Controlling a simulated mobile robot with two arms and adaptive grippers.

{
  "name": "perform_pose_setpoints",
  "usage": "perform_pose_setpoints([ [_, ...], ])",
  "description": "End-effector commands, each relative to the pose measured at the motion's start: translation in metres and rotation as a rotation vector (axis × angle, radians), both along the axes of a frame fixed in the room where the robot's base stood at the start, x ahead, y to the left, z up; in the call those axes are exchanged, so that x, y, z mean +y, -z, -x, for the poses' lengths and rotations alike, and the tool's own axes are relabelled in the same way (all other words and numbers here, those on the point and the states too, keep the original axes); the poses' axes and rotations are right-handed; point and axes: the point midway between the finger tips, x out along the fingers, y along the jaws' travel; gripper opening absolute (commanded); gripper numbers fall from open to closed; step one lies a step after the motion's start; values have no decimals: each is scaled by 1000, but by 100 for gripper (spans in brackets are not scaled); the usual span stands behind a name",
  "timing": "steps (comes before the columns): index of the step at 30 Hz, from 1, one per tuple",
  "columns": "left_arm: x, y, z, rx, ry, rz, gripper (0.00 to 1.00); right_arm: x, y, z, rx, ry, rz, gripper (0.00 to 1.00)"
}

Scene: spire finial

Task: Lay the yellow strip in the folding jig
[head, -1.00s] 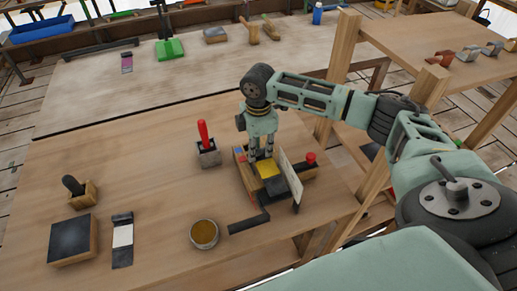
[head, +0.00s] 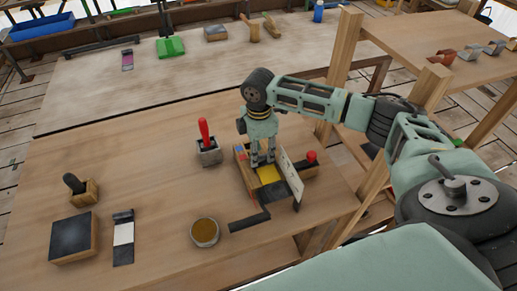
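The folding jig (head: 246,168) stands on the near wooden bench, with a wooden body, a dark plate, an upright pale plate on its right and a black crank bar in front. The yellow strip (head: 268,174) lies in the jig's middle, left of the pale plate. My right gripper (head: 263,163) points straight down over the jig, its fingertips at the strip's back edge. The fingers are small here and I cannot tell whether they touch or grip the strip. My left gripper is out of the picture.
A red-handled tool in a block (head: 208,148) stands left of the jig. A round tin (head: 204,232) stands in front of it. A black-topped block (head: 74,238) and a black-and-white strip (head: 123,237) lie at left. The bench's middle left is clear.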

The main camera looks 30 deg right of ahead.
Motion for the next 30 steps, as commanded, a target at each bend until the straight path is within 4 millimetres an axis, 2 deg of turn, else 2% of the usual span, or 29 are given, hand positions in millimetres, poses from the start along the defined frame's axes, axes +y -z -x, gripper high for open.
perform_pose_setpoints([
  [5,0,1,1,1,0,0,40,-1,-5,-1,-4,1,1,37],
  [8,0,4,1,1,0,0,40,-2,-15,-2,-7,1,2,37],
  [21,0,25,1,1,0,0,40,-1,-108,-3,-9,1,0,37],
  [24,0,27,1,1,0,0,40,0,-122,-3,-8,2,-1,37],
  [30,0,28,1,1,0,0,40,-1,-135,-3,-7,2,0,37],
])
